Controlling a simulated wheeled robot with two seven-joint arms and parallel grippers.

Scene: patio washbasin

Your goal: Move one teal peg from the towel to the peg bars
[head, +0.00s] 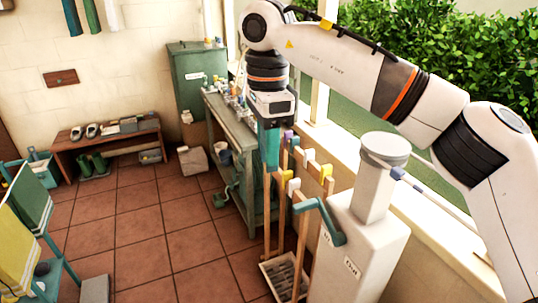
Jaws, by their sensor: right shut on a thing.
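My right gripper (269,150) points down from the arm that comes in from the right. It is at the top of a wooden stand with coloured pegs, which look like the peg bars (302,215). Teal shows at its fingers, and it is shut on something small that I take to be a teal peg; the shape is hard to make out. Yellow, white and purple pegs show on the stand just right of the gripper. Whether the held thing touches a bar cannot be told. Green and yellow cloths (28,190) hang at the left; no pegs can be made out there. My left gripper is not in view.
A grey-white pillar (362,240) with a teal handle (318,215) stands close right of the bars. A cluttered workbench (240,130) is behind the gripper. A slatted tray (283,275) lies below. The tiled floor (150,230) to the left is mostly clear.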

